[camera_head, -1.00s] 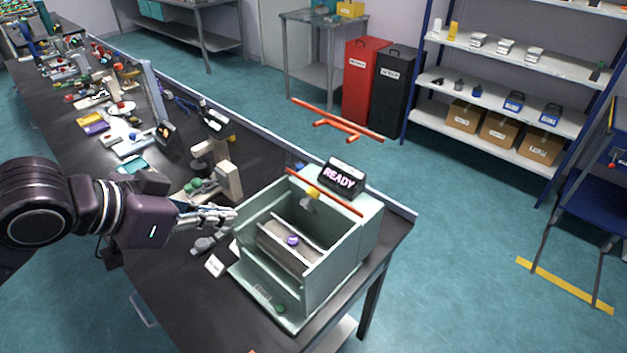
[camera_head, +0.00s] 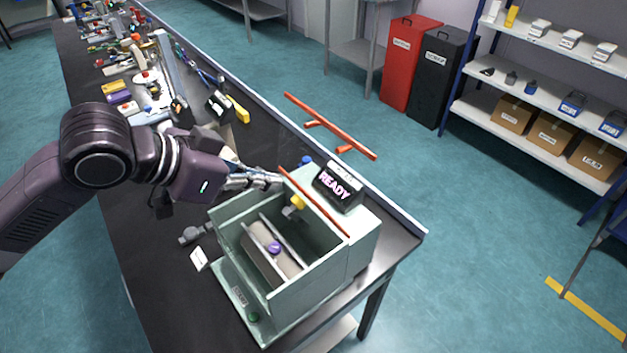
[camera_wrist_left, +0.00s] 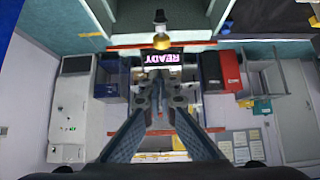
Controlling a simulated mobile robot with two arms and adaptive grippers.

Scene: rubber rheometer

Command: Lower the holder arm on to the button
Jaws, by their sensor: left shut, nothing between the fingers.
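A pale green box-shaped machine (camera_head: 325,275) stands at the near end of the bench with a READY display (camera_head: 338,184) on top. A yellow piece on a small grey bracket (camera_head: 297,203) is at the chamber's back wall; I cannot tell whether this is the holder arm. A green button (camera_head: 253,317) is low on the front. My left gripper (camera_head: 274,180) is shut and empty, near the left end of the red bar (camera_head: 315,202). Its fingers also show in the wrist view (camera_wrist_left: 158,102). My right gripper is not in view.
A white card (camera_head: 199,259) and a grey tool (camera_head: 192,235) lie left of the machine. The black bench (camera_head: 160,300) is clear at its near left. Many small objects crowd its far end. An orange bar frame (camera_head: 328,126) shows beyond the bench's raised back edge.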

